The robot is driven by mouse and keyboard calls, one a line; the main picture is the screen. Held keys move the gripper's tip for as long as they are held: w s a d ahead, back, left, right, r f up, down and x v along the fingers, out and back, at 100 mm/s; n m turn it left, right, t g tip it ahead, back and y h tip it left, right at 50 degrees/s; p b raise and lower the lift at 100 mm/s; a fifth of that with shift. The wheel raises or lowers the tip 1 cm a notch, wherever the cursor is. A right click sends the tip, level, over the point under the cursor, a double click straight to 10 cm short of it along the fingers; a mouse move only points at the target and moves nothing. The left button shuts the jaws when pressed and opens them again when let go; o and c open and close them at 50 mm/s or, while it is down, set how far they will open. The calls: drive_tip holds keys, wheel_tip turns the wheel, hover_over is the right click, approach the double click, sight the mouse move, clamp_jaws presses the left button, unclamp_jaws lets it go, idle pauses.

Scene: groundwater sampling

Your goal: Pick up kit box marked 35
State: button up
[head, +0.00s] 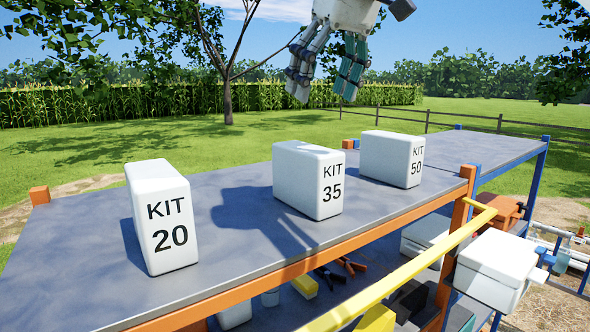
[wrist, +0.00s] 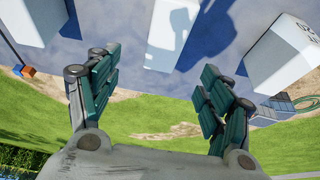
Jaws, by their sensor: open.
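The white kit box marked 35 (head: 308,181) stands upright on the grey table top, between the box marked 20 (head: 160,218) and the box marked 50 (head: 391,159). My gripper (head: 326,90) hangs above and apart from the box marked 35, fingers pointing down, open and empty. In the wrist view the gripper (wrist: 158,85) shows its two green-padded fingers spread wide. The middle white box (wrist: 172,38), which I take to be the one marked 35, shows beyond and between the fingertips; its marking is out of sight there.
The grey table top (head: 240,245) has free room between the boxes. A yellow rail (head: 400,270) runs along its front right. A white case (head: 497,268) is at lower right; tools lie on a lower shelf.

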drive_tip(key=shift+s+a+f, duration=0.2)
drive_tip(key=shift+s+f, duration=0.6)
hover_over(308, 147)
drive_tip(key=s+d, duration=0.1)
wheel_tip(308, 147, down, 4)
drive_tip(key=shift+s+f, duration=0.1)
drive_tip(key=shift+s+a+f, duration=0.1)
drive_tip(key=shift+a+f, duration=0.1)
drive_tip(key=shift+f, duration=0.5)
drive_tip(key=shift+w+f, duration=0.2)
drive_tip(key=x, duration=0.3)
drive_tip(key=shift+a+f+p, duration=0.1)
drive_tip(key=shift+f+p, duration=0.3)
drive_tip(key=shift+f, duration=0.05)
drive_tip(key=shift+w+a+f, duration=0.1)
drive_tip(key=shift+w+f, duration=0.1)
drive_tip(key=shift+f, duration=0.25)
drive_tip(key=shift+s, duration=0.1)
